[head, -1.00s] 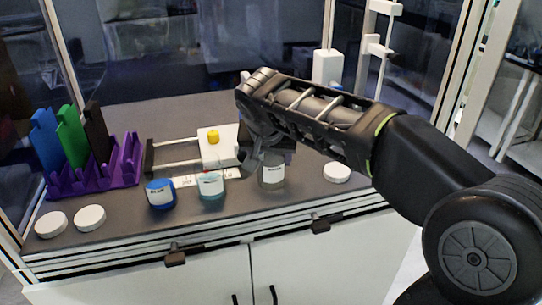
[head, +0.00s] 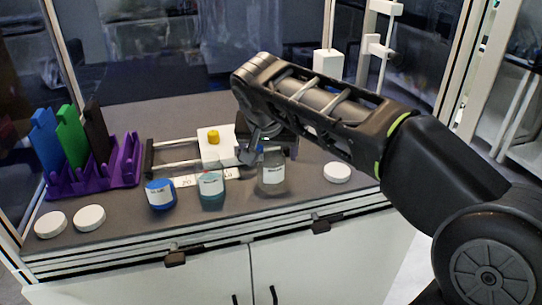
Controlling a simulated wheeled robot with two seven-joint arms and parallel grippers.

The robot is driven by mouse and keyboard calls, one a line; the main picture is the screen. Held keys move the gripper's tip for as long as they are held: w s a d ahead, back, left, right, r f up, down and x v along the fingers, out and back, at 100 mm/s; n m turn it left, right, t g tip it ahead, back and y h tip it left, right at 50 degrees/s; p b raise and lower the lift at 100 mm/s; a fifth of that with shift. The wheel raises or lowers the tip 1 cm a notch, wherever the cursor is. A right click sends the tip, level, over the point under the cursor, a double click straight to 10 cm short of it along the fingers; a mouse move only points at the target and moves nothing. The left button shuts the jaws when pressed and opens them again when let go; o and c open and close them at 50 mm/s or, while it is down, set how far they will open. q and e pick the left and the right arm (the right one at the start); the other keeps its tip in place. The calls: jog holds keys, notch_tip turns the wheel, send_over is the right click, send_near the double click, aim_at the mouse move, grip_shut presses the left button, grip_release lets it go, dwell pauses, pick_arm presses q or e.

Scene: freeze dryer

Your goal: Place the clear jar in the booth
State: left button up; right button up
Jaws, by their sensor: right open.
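The clear jar (head: 271,177) with a white label stands upright at the front part of the grey work surface (head: 330,125) in the glass-walled booth. It is to the right of a teal jar (head: 211,187) and a blue jar (head: 160,195). My right gripper (head: 268,149) is open at the top of the clear jar, its fingers pointing down. The jar's rim is partly hidden by the gripper, and I cannot tell whether the fingers touch it. My left gripper is not in view.
Three white round lids (head: 337,172) lie on the surface, one right and two at the front left. A purple rack (head: 95,172) with coloured plates stands at left. A white device with a yellow knob (head: 213,137) is behind the jars.

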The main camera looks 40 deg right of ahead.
jog(key=v, duration=0.9)
